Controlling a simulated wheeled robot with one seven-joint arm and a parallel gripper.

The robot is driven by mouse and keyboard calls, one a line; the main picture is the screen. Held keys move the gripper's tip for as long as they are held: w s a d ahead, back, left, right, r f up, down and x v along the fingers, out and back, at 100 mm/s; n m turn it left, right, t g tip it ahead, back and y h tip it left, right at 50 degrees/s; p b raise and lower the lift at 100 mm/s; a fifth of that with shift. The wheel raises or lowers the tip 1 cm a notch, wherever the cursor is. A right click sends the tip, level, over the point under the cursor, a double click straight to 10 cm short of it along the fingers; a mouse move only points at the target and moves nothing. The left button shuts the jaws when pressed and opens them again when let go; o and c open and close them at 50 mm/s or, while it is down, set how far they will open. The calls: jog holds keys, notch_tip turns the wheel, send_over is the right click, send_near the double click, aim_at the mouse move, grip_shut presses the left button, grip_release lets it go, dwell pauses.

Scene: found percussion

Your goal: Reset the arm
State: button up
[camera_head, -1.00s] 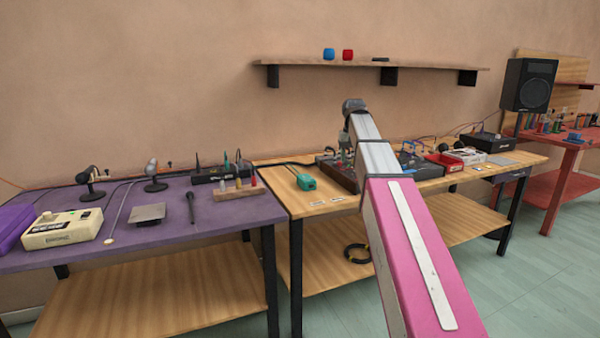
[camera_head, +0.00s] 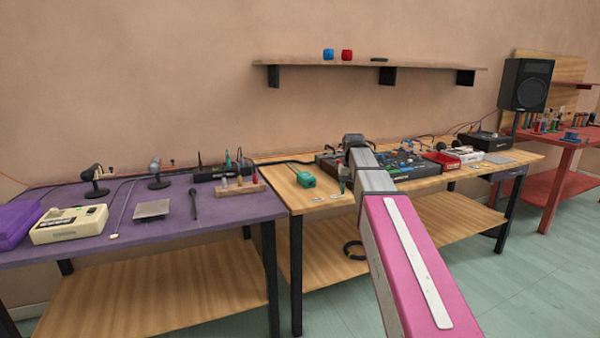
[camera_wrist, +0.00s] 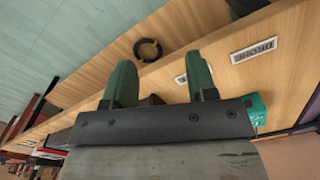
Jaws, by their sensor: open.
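My arm (camera_head: 405,260), pink and grey, reaches from the bottom right of the head view toward the wooden workbench. My gripper (camera_wrist: 160,82) shows in the wrist view as two green fingers set wide apart with nothing between them. In the head view its end (camera_head: 345,178) is small and partly hidden by my arm, beside the front of the mixer (camera_head: 408,160). The wooden bench top (camera_wrist: 225,65) and a white label (camera_wrist: 253,50) lie beyond the fingers in the wrist view.
A teal device (camera_head: 306,180) sits on the wooden bench. A black ring (camera_head: 354,250) lies on its lower shelf. The purple table (camera_head: 120,238) at left holds microphones and a cream box (camera_head: 70,224). A wall shelf (camera_head: 330,65) hangs above. A speaker (camera_head: 526,84) stands at right.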

jog(key=s+f, duration=1.1)
jog(key=f, duration=0.4)
jog(key=s+f, duration=1.2)
jog(key=f, duration=0.2)
jog(key=shift+f, duration=0.4)
